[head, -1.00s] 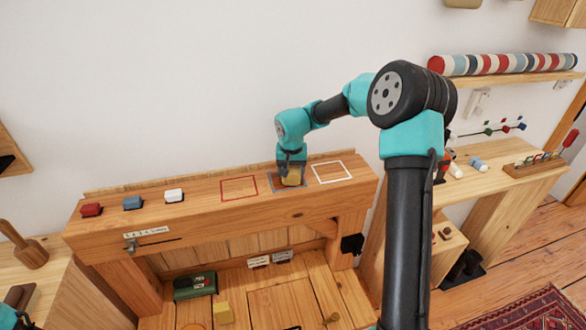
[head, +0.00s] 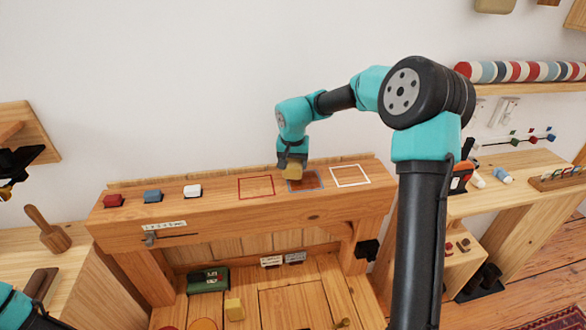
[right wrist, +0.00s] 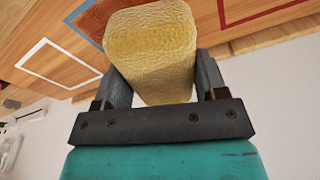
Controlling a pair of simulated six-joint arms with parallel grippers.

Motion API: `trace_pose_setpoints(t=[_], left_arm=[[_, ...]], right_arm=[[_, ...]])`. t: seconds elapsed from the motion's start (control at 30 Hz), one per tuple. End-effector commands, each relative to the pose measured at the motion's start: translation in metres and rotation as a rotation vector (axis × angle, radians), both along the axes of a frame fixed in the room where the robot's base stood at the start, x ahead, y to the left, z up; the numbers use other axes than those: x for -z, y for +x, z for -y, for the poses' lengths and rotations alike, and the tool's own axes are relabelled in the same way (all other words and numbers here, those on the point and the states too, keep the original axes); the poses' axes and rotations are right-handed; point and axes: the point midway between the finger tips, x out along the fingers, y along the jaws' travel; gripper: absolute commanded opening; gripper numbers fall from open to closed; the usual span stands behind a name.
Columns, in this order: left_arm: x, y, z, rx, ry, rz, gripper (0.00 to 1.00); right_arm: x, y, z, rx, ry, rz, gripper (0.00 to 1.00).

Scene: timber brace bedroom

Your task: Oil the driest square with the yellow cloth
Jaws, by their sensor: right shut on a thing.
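The yellow cloth (head: 291,168), a thick textured pad, is gripped by my right gripper (head: 291,157). It also fills the middle of the right wrist view (right wrist: 152,50), between the two dark fingers. Three outlined squares lie on the wooden beam: the red square (head: 256,187), the blue square (head: 308,182) and the white square (head: 350,175). My left gripper is not clearly seen.
The wall is close behind the beam.

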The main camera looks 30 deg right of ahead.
Motion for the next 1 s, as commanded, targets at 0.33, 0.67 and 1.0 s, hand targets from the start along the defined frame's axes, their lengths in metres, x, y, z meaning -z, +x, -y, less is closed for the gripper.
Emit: trace_pose_setpoints(t=[0.33, 0.67, 1.0], left_arm=[[0.0, 0.0, 0.0, 0.0, 0.0, 0.0, 0.95], [0.0, 0.0, 0.0, 0.0, 0.0, 0.0, 0.95], [0.0, 0.0, 0.0, 0.0, 0.0, 0.0, 0.95]], right_arm=[[-0.031, -0.002, 0.004, 0.008, 0.0, 0.002, 0.47], [-0.04, -0.003, 0.005, 0.009, 0.0, 0.002, 0.47], [-0.04, -0.003, 0.005, 0.009, 0.0, 0.002, 0.47]])
